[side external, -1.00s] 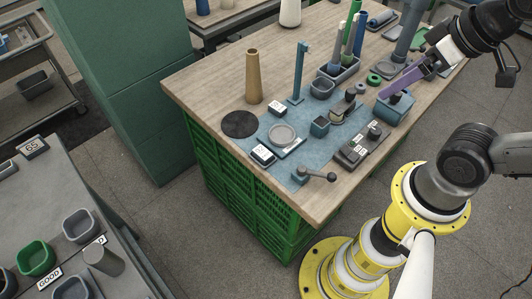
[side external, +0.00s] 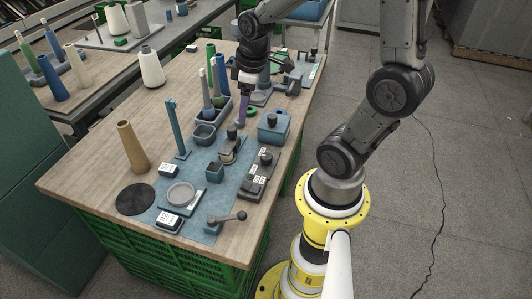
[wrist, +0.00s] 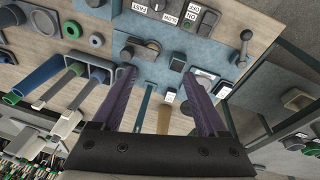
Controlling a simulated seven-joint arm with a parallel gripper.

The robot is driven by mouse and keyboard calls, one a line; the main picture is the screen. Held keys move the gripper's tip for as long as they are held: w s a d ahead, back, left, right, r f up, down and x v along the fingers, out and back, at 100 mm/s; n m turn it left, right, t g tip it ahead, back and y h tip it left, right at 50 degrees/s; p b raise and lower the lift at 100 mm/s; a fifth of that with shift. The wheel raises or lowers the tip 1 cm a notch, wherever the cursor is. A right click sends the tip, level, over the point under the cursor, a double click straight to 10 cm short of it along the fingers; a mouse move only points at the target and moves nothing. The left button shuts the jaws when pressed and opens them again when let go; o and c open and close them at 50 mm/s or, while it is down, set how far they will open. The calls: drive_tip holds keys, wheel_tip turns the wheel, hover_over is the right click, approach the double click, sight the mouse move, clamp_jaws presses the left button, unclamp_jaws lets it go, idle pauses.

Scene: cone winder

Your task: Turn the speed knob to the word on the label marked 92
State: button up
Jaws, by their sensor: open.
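The dark control box (side external: 257,183) stands near the right edge of the blue mat, with dark controls on top. In the wrist view, small FAST (wrist: 140,8) and SLOW (wrist: 169,18) labels and an ON/OFF plate (wrist: 189,22) show at the top edge. The speed knob is too cut off and small to read its setting. Two white cards lie on the mat: a front card (side external: 169,223) and a back card (side external: 168,169); their writing is too small to read surely. My gripper (side external: 242,117), with purple fingers, is open and empty, behind the control box; its fingers also show in the wrist view (wrist: 158,76).
A crank handle (side external: 229,217) lies in front of the control box. A blue box (side external: 273,127) with a dark top stands behind it. A tan cone (side external: 132,146), a blue post (side external: 176,128) and a rack of tubes (side external: 214,107) rise from the table.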

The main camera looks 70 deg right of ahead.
sight(267, 156)
drive_tip(key=s+d+f+m+g+y, duration=0.1)
drive_tip(key=s+d+f+m+g, duration=0.1)
drive_tip(key=s+d+f, duration=0.4)
drive_tip(key=f, duration=0.5)
drive_tip(key=w+f, duration=0.1)
drive_tip(key=f, duration=0.4)
drive_tip(key=w+a+f, duration=0.1)
drive_tip(key=f, duration=0.3)
drive_tip(key=shift+f, duration=0.4)
clamp_jaws()
